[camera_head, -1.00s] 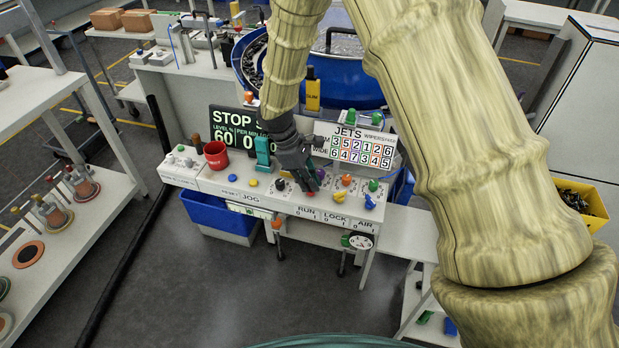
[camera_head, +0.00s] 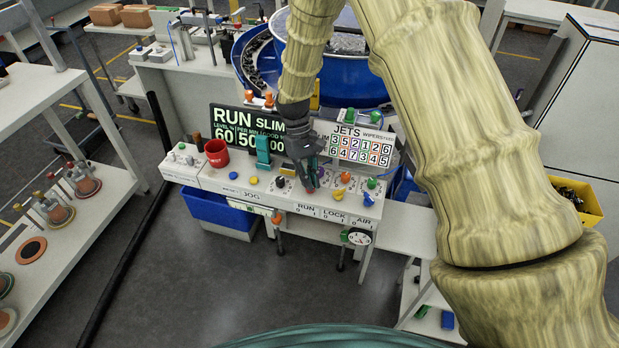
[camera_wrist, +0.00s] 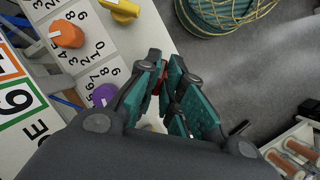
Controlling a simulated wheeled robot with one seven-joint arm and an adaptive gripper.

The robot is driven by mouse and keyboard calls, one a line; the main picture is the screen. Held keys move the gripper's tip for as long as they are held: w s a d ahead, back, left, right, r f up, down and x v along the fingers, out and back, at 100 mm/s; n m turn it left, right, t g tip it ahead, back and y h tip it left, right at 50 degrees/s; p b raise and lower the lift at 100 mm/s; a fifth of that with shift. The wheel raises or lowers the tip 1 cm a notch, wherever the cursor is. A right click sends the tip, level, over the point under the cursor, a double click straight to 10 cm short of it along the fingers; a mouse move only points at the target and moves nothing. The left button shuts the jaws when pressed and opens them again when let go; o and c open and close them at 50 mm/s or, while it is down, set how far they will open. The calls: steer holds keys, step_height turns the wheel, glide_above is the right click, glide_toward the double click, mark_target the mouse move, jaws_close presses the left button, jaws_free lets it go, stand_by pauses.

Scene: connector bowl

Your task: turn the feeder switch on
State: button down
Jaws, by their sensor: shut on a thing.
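The feeder switch, a small red knob (camera_head: 311,190), is on the console's sloped front above the RUN label (camera_head: 306,209). My gripper (camera_head: 312,181) points down onto it. In the wrist view, red shows between the teal finger pads of my gripper (camera_wrist: 168,72), which are shut on the red knob (camera_wrist: 157,82). The pads hide most of the knob and its pointer, so its exact angle cannot be read. The display (camera_head: 238,140) reads RUN SLIM, with 60 and 50 below.
The JETS panel (camera_head: 360,147) stands behind. Open floor lies in front.

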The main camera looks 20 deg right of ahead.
stand_by(0.4)
steer(key=c, duration=1.6)
jaws_free()
steer(key=shift+w, duration=0.1)
steer(key=shift+o, duration=0.2)
steer(key=shift+r, duration=0.1)
steer(key=d+v, duration=0.1)
steer(key=v, duration=1)
steer(key=shift+w+a+r, duration=0.2)
steer(key=shift+a+r, duration=0.1)
steer(key=shift+a, duration=0.15)
